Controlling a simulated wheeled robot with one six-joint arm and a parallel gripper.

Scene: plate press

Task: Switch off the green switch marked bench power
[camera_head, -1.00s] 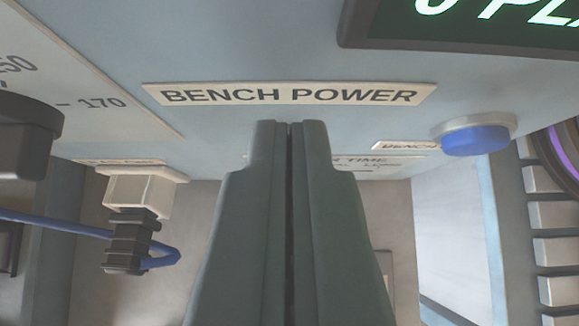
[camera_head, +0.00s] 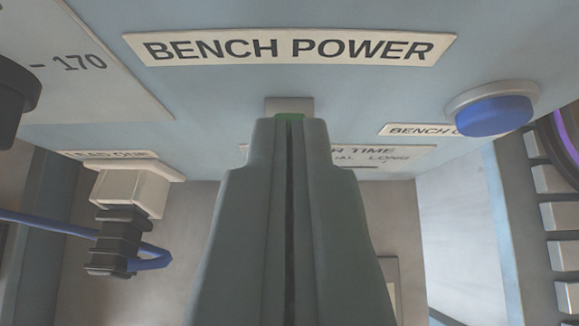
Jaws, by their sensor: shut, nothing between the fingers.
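The label reading BENCH POWER (camera_head: 290,49) is fixed on the pale blue panel. Just below it, a green switch (camera_head: 290,117) in a pale housing (camera_head: 290,103) shows only as a thin strip above my fingertips. The rest of the switch is hidden behind my gripper, so its position cannot be told. My gripper (camera_head: 290,125) is shut and empty, its tips right in front of the switch. I cannot tell whether the tips touch it.
A blue round button (camera_head: 493,116) is to the right, beside a partly hidden label starting BENCH (camera_head: 415,131). On the left are a white socket with a black plug (camera_head: 121,230), its blue cable (camera_head: 50,225), a dark knob (camera_head: 14,98) and a scale plate (camera_head: 90,80).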

